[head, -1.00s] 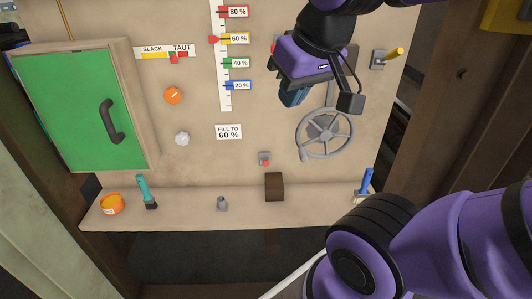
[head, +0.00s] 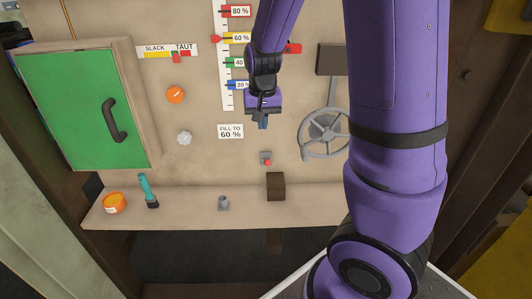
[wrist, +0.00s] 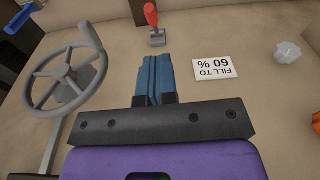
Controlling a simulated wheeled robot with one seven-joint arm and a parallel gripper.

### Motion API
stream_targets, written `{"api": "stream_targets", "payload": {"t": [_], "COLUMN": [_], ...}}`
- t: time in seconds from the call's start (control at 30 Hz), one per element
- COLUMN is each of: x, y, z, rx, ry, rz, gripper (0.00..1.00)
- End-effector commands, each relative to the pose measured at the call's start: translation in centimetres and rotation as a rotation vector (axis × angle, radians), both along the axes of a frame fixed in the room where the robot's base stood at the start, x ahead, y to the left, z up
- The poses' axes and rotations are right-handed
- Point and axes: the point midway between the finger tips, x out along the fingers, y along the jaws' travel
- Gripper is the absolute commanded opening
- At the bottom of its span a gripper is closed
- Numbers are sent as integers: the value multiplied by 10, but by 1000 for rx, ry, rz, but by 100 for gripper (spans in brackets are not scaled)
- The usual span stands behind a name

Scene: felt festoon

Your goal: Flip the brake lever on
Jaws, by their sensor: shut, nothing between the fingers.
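No label names a brake lever. A small red-handled lever (head: 266,159) on a grey base stands on the panel just below and right of the "FILL TO 60 %" sign; in the wrist view its red handle (wrist: 151,14) is at the top centre. A blue lever (wrist: 24,16) shows at the top left of the wrist view; my arm hides it in the head view. My gripper (head: 263,124) is before the panel, right of the sign and above the red lever, apart from it. Its blue fingers (wrist: 153,78) are shut and empty, pointing toward the red lever's side.
A grey handwheel (head: 323,134) is right of my gripper. An orange knob (head: 175,95) and pale knob (head: 184,138) are left. A shelf (head: 180,213) below carries an orange tin (head: 114,203), a teal-handled tool (head: 148,190) and a brown block (head: 276,187). A green door (head: 68,108) is at left.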

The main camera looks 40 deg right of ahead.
Motion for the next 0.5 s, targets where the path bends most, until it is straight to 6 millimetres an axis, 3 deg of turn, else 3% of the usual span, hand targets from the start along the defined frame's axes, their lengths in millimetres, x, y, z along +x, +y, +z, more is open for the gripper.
{"api": "stream_targets", "payload": {"t": [0.03, 0.2, 0.5], "x": [5, 15, 17], "y": [-4, -15, -18], "z": [-11, -30, -35], "rx": [-17, -51, -61], "ry": [16, 34, 38], "rz": [-17, -55, -67], "gripper": [0, 0, 0]}}
